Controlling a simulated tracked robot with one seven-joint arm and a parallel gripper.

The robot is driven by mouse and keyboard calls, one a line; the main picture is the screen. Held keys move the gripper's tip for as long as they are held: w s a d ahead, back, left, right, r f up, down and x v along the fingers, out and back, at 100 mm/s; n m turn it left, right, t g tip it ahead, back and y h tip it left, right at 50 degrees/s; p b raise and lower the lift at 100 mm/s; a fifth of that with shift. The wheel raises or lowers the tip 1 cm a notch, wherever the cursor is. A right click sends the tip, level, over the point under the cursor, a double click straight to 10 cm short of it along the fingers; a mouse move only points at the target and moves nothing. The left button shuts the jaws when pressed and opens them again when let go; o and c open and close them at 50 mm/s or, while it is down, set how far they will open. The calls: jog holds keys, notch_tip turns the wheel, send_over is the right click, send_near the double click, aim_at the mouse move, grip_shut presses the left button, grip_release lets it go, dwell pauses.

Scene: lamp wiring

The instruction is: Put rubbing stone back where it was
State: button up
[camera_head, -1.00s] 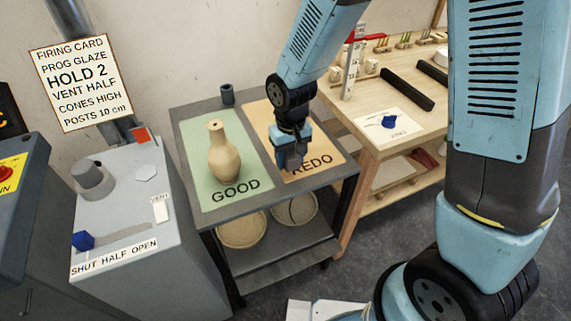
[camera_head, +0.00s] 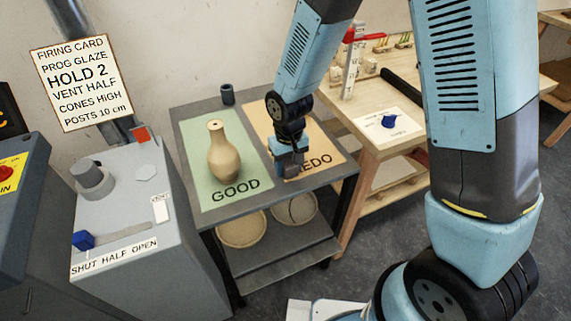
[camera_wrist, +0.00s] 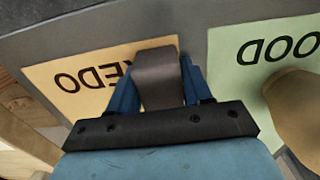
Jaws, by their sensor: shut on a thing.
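My gripper (camera_head: 289,170) is above the front edge of the orange REDO mat (camera_head: 262,122), close to the border with the green GOOD mat (camera_head: 190,128). In the wrist view its blue fingers (camera_wrist: 157,90) are shut on a grey-brown block, which I take as the rubbing stone (camera_wrist: 156,70).
A small dark cup (camera_head: 228,94) stands at the grey table's back edge. A wooden bench (camera_head: 372,146) on the right holds a white card with a blue piece (camera_head: 389,121) and a dark bar (camera_head: 401,84). Bowls (camera_head: 241,229) sit on the lower shelf.

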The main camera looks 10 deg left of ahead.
jog(key=shift+s+f, duration=0.15)
jog(key=shift+f, duration=0.1)
